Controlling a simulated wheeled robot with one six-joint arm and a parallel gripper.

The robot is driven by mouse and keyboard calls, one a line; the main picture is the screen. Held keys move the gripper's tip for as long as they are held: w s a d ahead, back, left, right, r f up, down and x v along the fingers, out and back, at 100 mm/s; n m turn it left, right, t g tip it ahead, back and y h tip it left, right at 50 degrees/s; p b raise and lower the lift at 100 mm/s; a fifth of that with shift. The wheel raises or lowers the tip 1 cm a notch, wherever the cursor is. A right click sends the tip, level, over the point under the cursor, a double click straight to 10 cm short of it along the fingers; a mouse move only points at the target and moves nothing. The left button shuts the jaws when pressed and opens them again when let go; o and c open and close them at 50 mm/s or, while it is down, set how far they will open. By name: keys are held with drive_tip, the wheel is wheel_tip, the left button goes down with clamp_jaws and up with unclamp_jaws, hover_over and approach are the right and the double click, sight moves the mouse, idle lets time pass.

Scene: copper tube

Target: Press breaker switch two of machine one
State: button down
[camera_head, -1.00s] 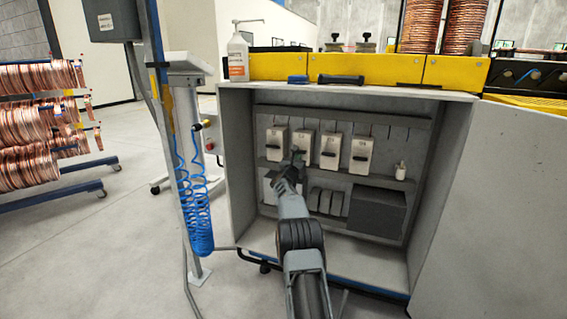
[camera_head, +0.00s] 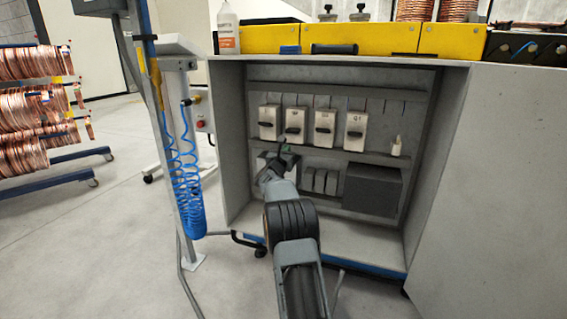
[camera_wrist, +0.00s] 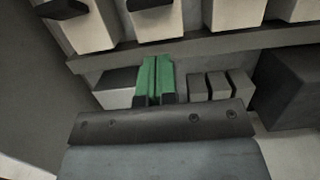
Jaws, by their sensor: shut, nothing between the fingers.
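Several white breaker boxes with black levers stand in a row on the cabinet shelf. The leftmost breaker (camera_head: 269,122), second breaker (camera_head: 295,125), third breaker (camera_head: 325,128) and rightmost breaker (camera_head: 356,132) are all in view; their labels are hard to read. My gripper (camera_head: 287,151) is just below the second breaker from the left, apparently apart from its lever. In the wrist view, its green fingertips (camera_wrist: 156,75) are shut together and empty. They point at the shelf edge under the second breaker (camera_wrist: 155,20), whose black lever (camera_wrist: 148,4) is at the top.
The open grey cabinet (camera_head: 232,150) surrounds the breakers. The shelf edge (camera_wrist: 180,48) crosses just ahead of my fingertips. Below are small grey blocks (camera_wrist: 218,86) and a dark box (camera_head: 372,190). A blue coiled hose (camera_head: 184,200) hangs at the left.

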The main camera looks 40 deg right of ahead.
drive_tip(key=shift+f+v, duration=0.25)
drive_tip(key=shift+v, duration=1.05)
drive_tip(key=shift+w, duration=0.1)
